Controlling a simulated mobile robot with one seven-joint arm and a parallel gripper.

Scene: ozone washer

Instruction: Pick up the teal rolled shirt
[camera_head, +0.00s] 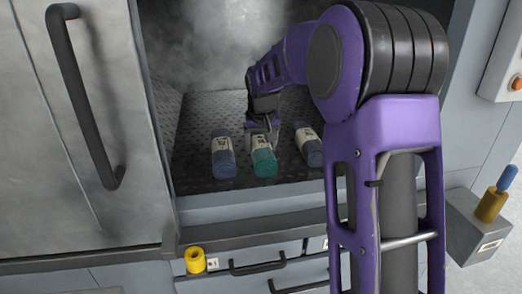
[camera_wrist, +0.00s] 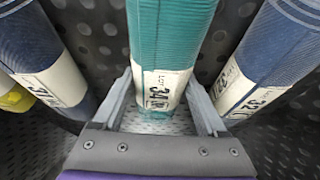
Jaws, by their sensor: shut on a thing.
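The teal rolled shirt (camera_head: 264,163) has a white label and lies in the chamber between two blue rolls. My gripper (camera_head: 262,130) is at its rear end in the head view. In the wrist view the teal shirt (camera_wrist: 170,35) runs between the fingers of my gripper (camera_wrist: 160,78), which is shut on it near its label. Whether the shirt rests on the floor or is slightly raised cannot be told.
Blue rolls with labels stand close on the left (camera_head: 222,157) and right (camera_head: 308,145). The perforated chamber floor (camera_head: 195,178) has a front ledge. A metal door (camera_head: 85,130) is at left.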

